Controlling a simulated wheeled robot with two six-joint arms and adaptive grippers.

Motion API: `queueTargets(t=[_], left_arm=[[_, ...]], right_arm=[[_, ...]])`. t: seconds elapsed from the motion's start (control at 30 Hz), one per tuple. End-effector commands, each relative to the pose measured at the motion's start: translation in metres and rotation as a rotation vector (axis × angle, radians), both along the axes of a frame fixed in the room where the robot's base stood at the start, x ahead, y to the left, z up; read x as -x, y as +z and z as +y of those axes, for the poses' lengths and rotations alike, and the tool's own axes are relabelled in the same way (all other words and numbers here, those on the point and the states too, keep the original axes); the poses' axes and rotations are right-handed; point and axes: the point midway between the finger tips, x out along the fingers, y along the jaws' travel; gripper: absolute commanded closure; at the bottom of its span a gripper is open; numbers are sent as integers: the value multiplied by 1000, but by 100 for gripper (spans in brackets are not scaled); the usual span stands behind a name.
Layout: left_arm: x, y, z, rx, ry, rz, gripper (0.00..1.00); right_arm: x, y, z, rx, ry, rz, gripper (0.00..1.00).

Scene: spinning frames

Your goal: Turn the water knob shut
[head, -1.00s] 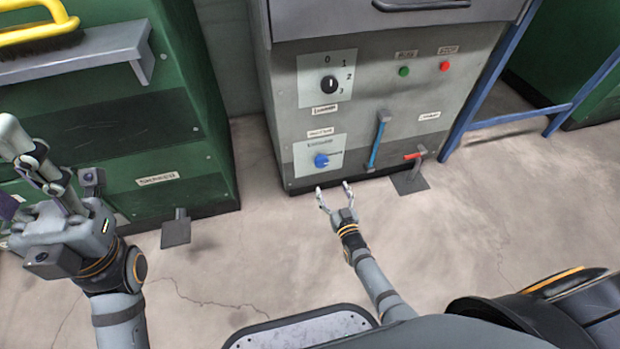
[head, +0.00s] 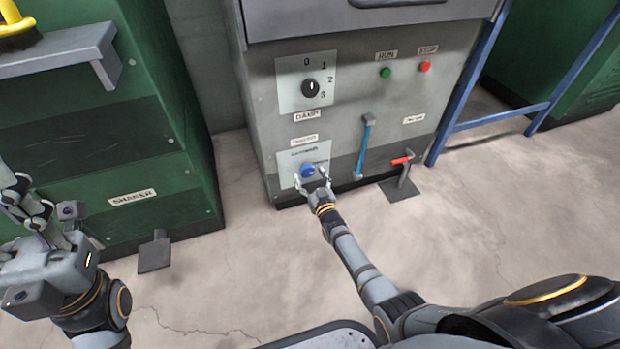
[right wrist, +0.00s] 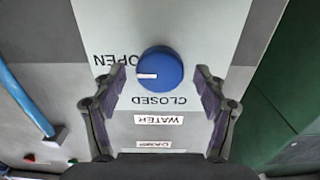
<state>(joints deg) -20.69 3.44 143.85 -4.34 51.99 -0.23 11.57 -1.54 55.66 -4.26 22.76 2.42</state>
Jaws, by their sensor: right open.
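The blue round water knob (head: 307,171) sits low on the grey machine's front panel. In the right wrist view the knob (right wrist: 161,68) has a white mark pointing left, toward the word OPEN; CLOSED is printed below it. These words appear upside down. My right gripper (head: 310,176) is open right at the knob. In the right wrist view its fingers (right wrist: 161,82) stand one on each side of the knob, with gaps, not clearly touching it. My left gripper (head: 14,188) is at the left edge, partly cut off, away from the panel.
Above the knob is a black dial (head: 311,88). Green and red buttons (head: 424,67) sit higher. A green cabinet (head: 90,150) stands left.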

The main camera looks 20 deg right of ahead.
Motion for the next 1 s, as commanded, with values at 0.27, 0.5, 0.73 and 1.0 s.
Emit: queueTargets(t=[0.27, 0.5, 0.73, 1.0], left_arm=[[0, 0, 0, 0, 0, -1, 60], [0, 0, 0, 0, 0, -1, 60], [0, 1, 0, 0, 0, -1, 60], [0, 2, 0, 1, -1, -1, 60]], right_arm=[[0, 0, 0, 0, 0, 0, 60], [0, 0, 0, 1, 0, 0, 82], [0, 0, 0, 42, 0, -1, 82], [0, 0, 0, 216, 0, -7, 82]])
